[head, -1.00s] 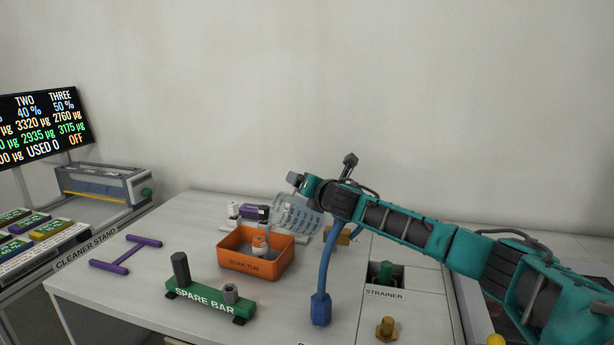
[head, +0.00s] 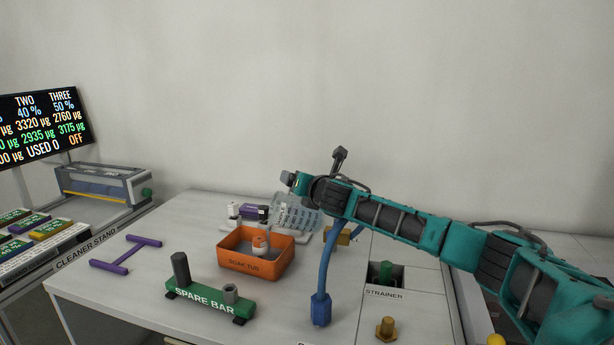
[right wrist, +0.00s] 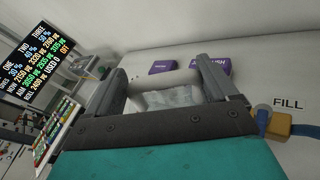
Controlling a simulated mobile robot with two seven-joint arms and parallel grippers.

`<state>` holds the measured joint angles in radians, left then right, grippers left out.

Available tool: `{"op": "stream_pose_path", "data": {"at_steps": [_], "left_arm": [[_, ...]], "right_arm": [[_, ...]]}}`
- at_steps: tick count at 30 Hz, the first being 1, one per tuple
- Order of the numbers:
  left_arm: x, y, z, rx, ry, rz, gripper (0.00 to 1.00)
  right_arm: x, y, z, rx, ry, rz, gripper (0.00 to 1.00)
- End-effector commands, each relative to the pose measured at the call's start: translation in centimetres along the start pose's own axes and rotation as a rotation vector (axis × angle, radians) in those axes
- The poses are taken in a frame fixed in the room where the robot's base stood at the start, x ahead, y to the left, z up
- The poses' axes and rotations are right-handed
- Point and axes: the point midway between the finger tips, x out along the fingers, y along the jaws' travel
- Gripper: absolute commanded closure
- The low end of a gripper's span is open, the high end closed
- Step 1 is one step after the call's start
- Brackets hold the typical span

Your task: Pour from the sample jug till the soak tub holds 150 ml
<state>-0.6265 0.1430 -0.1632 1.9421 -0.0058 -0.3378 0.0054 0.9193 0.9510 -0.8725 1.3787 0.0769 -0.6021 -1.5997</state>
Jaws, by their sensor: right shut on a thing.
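The sample jug (head: 297,214) is clear with printed markings. My right gripper (head: 300,186) is shut on it and holds it tilted above the back right of the soak tub. In the right wrist view the pale jug (right wrist: 168,97) sits between the two fingers of the right gripper (right wrist: 170,88). The soak tub (head: 256,264) is an open orange box on the bench. I cannot make out a stream or the liquid level. My left gripper is out of view.
A green spare bar (head: 208,303) stands front left of the tub. A blue piece (head: 321,308) stands right of it, near the strainer (head: 385,293). A display (head: 40,127) stands far left. A purple-and-white item (head: 250,212) is behind the tub.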

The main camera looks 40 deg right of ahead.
Motion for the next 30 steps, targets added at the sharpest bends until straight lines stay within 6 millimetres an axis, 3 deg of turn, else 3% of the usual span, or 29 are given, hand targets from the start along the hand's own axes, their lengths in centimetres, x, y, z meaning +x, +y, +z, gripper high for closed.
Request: {"op": "stream_pose_path", "data": {"at_steps": [7, 16, 26, 30], "left_arm": [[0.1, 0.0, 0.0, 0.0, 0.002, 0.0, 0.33], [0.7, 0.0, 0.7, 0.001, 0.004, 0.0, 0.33], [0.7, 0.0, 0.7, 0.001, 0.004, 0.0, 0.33], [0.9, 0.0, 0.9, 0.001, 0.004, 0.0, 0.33]], "right_arm": [[0.0, -0.2, 0.1, 0.019, -0.002, 0.004, 0.7], [0.0, -2.9, -0.1, 0.271, -0.001, 0.059, 0.7], [0.0, -3.0, 0.2, 0.299, -0.002, 0.067, 0.7], [-0.1, -4.0, 0.3, 0.373, -0.001, 0.08, 0.7]]}}
